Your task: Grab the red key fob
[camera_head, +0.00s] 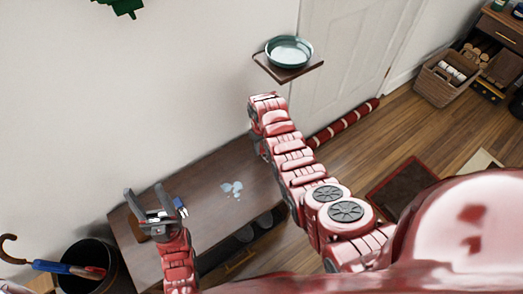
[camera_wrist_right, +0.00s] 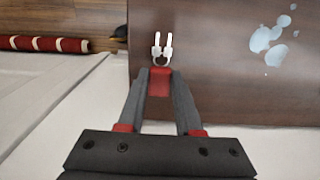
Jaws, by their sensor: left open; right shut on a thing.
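The red key fob (camera_wrist_right: 159,83) is between the fingertips of my right gripper (camera_wrist_right: 160,78) in the right wrist view. The gripper is shut on it. A ring with silver keys (camera_wrist_right: 162,50) sticks out beyond the fingertips, over the dark wooden bench top (camera_wrist_right: 215,95). I cannot tell how far above the bench the fob is. In the head view the fob is hidden and my right arm reaches toward the wall. My left gripper (camera_head: 152,201) is open above the left end of the bench (camera_head: 205,185).
Pale blue spots (camera_head: 231,188) mark the bench top. A bowl (camera_head: 289,51) sits on a small wall shelf (camera_head: 290,75). A dark umbrella bin (camera_head: 87,266) stands left of the bench. A red striped roll (camera_head: 346,121) lies along the wall by the door. A basket (camera_head: 448,78) stands at right.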

